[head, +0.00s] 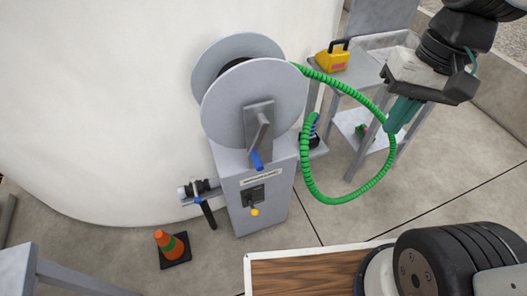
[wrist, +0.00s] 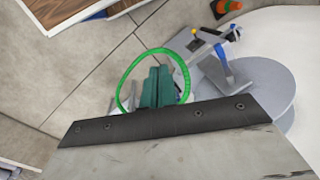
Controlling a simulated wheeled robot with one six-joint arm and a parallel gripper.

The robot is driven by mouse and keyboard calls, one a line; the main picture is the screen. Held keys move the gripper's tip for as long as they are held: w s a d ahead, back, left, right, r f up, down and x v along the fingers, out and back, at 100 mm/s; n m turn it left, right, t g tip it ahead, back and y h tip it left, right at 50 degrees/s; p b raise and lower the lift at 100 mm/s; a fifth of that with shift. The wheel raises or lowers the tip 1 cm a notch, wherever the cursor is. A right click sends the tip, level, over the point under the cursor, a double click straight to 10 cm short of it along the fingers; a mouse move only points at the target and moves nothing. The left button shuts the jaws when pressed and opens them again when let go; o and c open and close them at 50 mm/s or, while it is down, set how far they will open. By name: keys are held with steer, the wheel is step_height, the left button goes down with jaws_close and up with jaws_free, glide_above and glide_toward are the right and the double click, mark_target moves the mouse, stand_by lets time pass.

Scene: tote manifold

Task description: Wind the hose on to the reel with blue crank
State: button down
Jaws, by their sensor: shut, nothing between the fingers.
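The hose reel (head: 248,103) is a grey drum with two round flanges on a grey pedestal. Its crank has a grey arm and a blue handle (head: 257,161) that hangs low on the front; the handle also shows in the wrist view (wrist: 208,29). The green ribbed hose (head: 345,200) runs from the top of the reel in a loose loop to the right and back up beside the pedestal. My gripper (head: 390,130) has green fingers, shut and empty, right of the reel and apart from the crank. In the wrist view its fingers (wrist: 157,80) overlap the hose loop.
A grey side table (head: 360,75) behind carries a yellow case (head: 332,60). A black valve handle (head: 208,214) juts out left of the pedestal. An orange cone (head: 168,243) stands on the floor. A wooden-topped surface (head: 305,272) lies in front.

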steer(key=w+a+f+m+g+y, duration=0.1)
steer(key=w+a+f+m+y, duration=0.2)
steer(key=w+f, duration=0.45)
steer(key=w+a+f+m+g+y, duration=0.1)
steer(key=w+f+m+y, duration=0.2)
steer(key=w+f+m, duration=0.45)
steer(key=w+a+f+m+g+y, duration=0.1)
steer(key=w+a+f+m+y, duration=0.3)
steer(key=f, duration=0.5)
steer(key=s+a+f, duration=0.1)
steer(key=a+f, duration=0.1)
steer(key=a, duration=0.3)
steer(key=s+a+f+n+h, duration=0.1)
steer(key=a+f, duration=0.2)
steer(key=a, duration=0.2)
steer(key=shift+s, duration=0.25)
steer(key=shift+f, duration=0.1)
